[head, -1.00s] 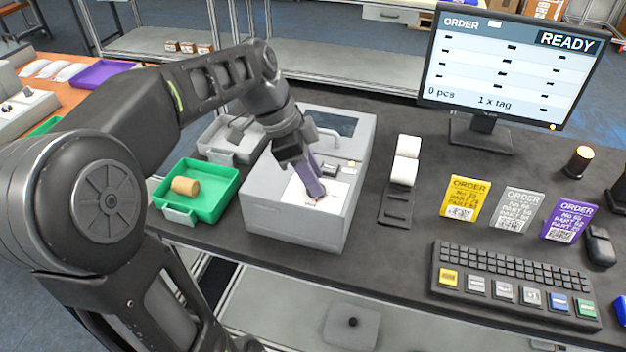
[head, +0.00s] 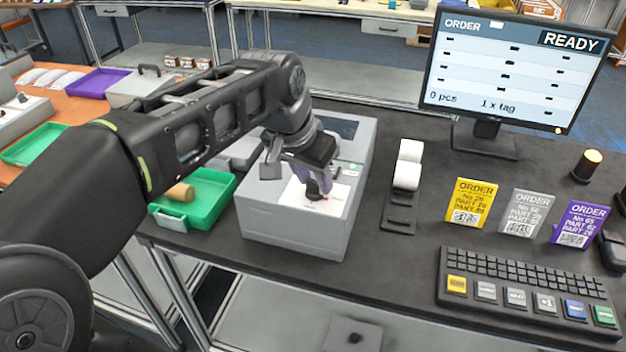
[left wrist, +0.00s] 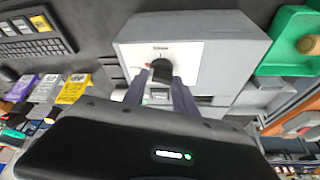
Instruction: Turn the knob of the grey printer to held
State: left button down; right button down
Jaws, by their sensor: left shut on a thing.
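The grey printer (head: 290,224) stands on the dark table, with a white panel on its top front. Its black knob (left wrist: 161,68) sits on that white panel in the left wrist view, below a small printed label. My left gripper (head: 318,186) reaches down onto the panel from above. In the left wrist view its two fingers (left wrist: 160,82) stand on either side of the knob, shut on it. A small red mark shows beside the knob. In the head view the fingers mostly hide the knob, and I cannot read its setting. My right gripper is not in view.
A green tray (head: 214,211) with a tan cylinder (head: 179,192) stands left of the printer. A label roll holder (head: 398,222) is at its right. Order cards, a keyboard (head: 525,289) and a monitor (head: 512,75) reading READY fill the right side.

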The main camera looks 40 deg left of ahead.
pick_arm(q)
jog(key=shift+d+n+y+b, duration=0.1)
jog(key=shift+n+y+b, duration=0.35)
jog(key=shift+n, duration=1.15)
jog(key=shift+y, duration=0.25)
jog(key=c, duration=1)
grip_release()
jog(key=v, duration=0.7)
jog(key=shift+r, duration=0.4)
